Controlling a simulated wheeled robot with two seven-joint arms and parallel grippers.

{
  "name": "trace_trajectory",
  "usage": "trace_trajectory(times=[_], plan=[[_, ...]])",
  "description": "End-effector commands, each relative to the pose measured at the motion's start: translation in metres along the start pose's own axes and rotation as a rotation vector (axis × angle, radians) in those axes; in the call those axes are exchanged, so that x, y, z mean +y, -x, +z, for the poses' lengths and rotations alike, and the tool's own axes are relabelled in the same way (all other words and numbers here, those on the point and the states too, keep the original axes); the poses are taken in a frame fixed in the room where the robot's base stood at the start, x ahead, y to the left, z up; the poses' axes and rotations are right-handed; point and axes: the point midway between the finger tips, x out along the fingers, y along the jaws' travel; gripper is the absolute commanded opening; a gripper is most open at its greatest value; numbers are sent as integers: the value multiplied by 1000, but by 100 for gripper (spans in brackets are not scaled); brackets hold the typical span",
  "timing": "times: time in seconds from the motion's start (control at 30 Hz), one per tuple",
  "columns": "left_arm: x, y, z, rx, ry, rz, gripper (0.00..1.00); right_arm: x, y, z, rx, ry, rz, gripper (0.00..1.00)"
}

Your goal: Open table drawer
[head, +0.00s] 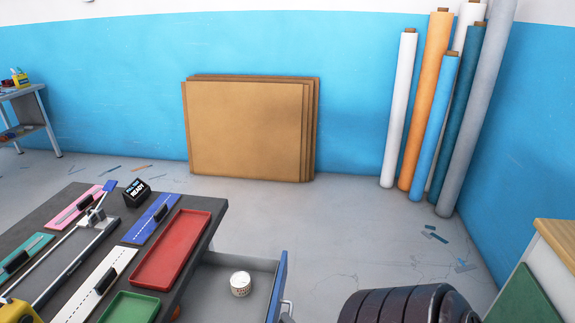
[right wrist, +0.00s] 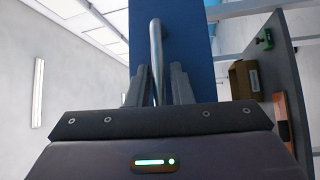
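The drawer (head: 258,267) stands pulled out from the right side of the dark table (head: 204,229), with its blue front (head: 280,286) facing right. Its metal handle (head: 288,306) shows at the bottom of the head view. In the right wrist view, my right gripper (right wrist: 160,82) has its two fingers close together on either side of the handle (right wrist: 156,45), by the blue drawer front (right wrist: 185,40); it looks shut on the handle. In the head view its fingers are hidden and only my dark right arm shows at the bottom. My left gripper is not in view.
A white round tin (head: 240,284) is in the drawer. A red tray (head: 171,248), green tray (head: 130,308) and several coloured boards lie on the table. Brown panels (head: 245,130) and coloured rolls (head: 425,115) lean at the wall. Floor (head: 335,225) beyond the drawer is mostly free.

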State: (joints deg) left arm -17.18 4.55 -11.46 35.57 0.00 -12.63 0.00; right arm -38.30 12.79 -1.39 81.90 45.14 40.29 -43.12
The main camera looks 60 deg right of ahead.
Motion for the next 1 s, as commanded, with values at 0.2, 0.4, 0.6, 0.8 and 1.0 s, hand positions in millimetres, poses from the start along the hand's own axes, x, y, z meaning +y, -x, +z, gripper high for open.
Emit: trace_trajectory(times=[0.2,0.4,0.6,0.8,1.0], plan=[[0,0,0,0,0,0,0,0,1,0,0,0,0,20],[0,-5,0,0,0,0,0,-2,24,1,-2,0,-3,20],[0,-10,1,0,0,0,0,-2,58,1,-3,1,-2,20],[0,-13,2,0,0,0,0,-1,76,0,-1,0,0,20],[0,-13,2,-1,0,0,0,0,78,0,0,0,1,20]])
